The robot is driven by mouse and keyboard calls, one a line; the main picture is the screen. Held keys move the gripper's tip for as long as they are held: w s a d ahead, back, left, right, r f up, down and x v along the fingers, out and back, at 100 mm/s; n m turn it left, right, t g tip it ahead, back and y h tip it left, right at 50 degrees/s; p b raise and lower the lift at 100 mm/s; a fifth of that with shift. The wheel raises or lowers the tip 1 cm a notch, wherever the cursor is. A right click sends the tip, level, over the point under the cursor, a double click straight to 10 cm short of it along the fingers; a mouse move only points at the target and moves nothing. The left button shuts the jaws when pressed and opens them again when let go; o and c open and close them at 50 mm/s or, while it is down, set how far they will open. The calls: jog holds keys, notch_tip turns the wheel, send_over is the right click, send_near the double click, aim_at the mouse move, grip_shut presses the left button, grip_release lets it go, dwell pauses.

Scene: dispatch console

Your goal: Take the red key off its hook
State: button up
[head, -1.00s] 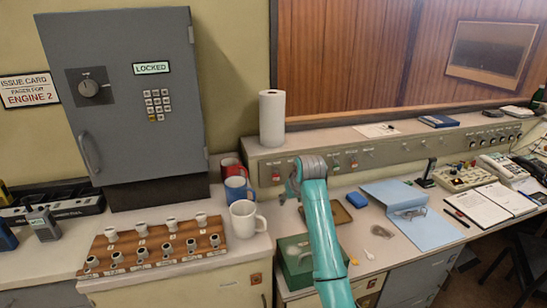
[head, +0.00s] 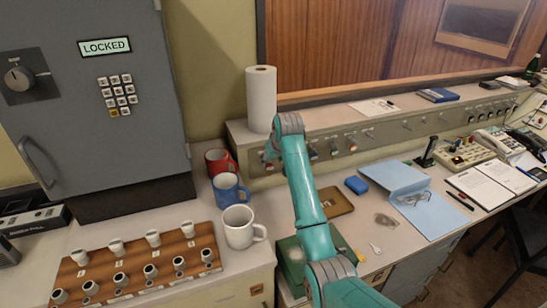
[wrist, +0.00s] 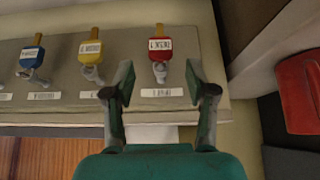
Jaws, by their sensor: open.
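The red key (wrist: 159,44) has a red tag with a white label and hangs on its hook on the grey panel in the wrist view. My gripper (wrist: 160,77) is open, with one fingertip on each side of the key's lower picture part. The fingers are apart from the key, and nothing is held. The hook (wrist: 160,72) shows between the fingertips, above a small white label.
A yellow key (wrist: 90,50) and a blue key (wrist: 32,55) hang left of the red one in the wrist view. Red (head: 218,162), blue (head: 229,188) and white (head: 239,227) mugs stand close left of my arm. A paper roll (head: 261,100) stands on the ledge.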

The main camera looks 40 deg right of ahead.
aim_at(270, 166)
jog(key=shift+x, duration=3.05)
jog(key=c, duration=1)
